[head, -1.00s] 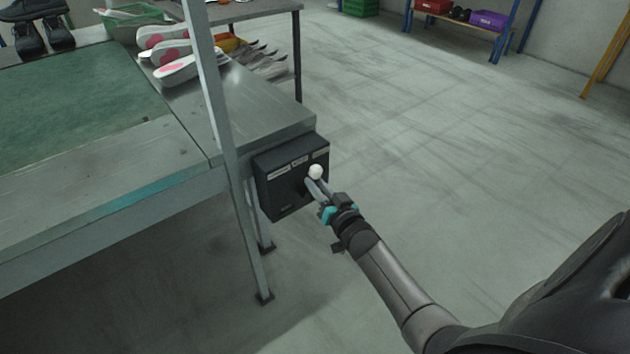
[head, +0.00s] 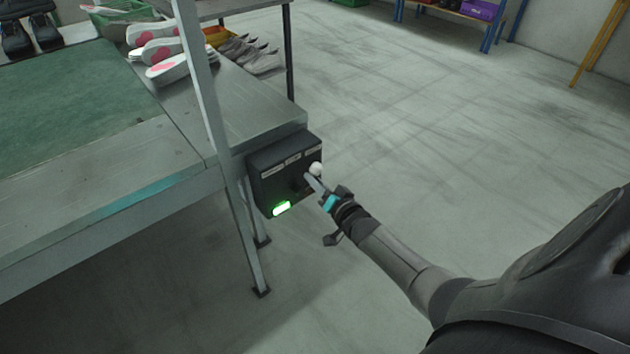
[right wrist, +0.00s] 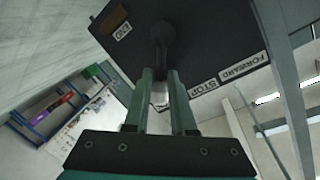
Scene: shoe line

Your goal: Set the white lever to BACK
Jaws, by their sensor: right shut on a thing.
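A dark control box (head: 262,192) hangs at the table's right end, with three white labels along its top. The lever's white knob (head: 316,169) stands at the box's right side, below the rightmost label. My right gripper (head: 314,181) is shut on the lever; the knob also shows between its fingers in the right wrist view (right wrist: 160,95). My left gripper is out of view.
The grey table (head: 245,105) with a green mat (head: 70,100) stands left, bearing shoe soles (head: 165,68). A metal post (head: 200,75) rises close left of the box. The floor to the right is clear.

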